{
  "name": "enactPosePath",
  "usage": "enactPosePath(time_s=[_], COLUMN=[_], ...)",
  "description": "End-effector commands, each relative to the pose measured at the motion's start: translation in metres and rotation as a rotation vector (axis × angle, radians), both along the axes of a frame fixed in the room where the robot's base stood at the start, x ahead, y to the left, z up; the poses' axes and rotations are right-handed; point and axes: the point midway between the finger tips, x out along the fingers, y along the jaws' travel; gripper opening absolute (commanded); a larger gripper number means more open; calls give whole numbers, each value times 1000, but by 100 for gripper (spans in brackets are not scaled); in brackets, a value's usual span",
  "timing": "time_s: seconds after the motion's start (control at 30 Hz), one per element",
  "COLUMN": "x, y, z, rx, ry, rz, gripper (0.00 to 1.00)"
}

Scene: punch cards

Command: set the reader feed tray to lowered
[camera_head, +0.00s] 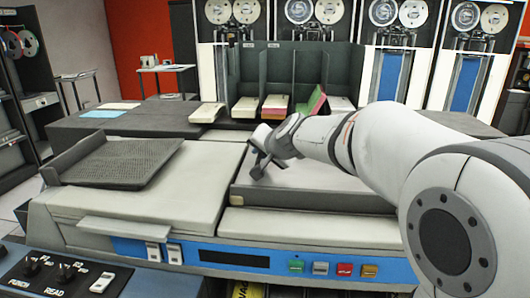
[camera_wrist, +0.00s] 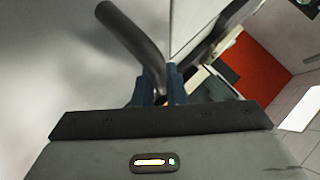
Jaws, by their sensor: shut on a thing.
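A dark, finely textured tray (camera_head: 125,160) sits tilted on top of the pale machine at the left in the head view. I cannot tell for sure whether it is the reader feed tray. My gripper (camera_head: 260,162) is well to its right, over the left edge of the machine's right-hand top section. In the wrist view my gripper (camera_wrist: 160,88) is shut on a dark round bar (camera_wrist: 128,35), which curves up and left from between the fingers. What the bar joins is unclear, and its gripped end is hidden.
A blue front strip (camera_head: 220,256) carries a dark display and several coloured buttons. A knob panel (camera_head: 65,270) is at the lower left. Behind my gripper stand card stacks (camera_head: 275,106) in dark bins. My arm covers much of the right side.

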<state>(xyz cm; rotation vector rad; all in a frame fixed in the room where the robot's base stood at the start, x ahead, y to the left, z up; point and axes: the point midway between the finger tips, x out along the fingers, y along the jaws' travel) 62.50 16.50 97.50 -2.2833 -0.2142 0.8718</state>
Motion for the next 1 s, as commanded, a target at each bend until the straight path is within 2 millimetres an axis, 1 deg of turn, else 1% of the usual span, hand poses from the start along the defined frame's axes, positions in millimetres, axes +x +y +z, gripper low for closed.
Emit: enactPosePath(time_s=[0.03, 0.17, 0.2, 0.27, 0.3, 0.47, 0.57, 0.83, 1.0], x=[-2, -3, -3, -2, -2, -3, -8, -42, -58], y=[1, 0, 0, -1, -1, -2, -5, -22, -30], z=[-12, -15, -15, -15, -15, -15, -9, 21, 34], rx=[-7, -7, -7, -7, -7, -7, -6, -4, -4], ry=[24, 28, 28, 29, 29, 29, 26, 14, 10], rz=[7, 7, 7, 6, 6, 4, 4, 1, 1], gripper=[0, 0, 13, 18, 20, 20, 20, 20, 20])
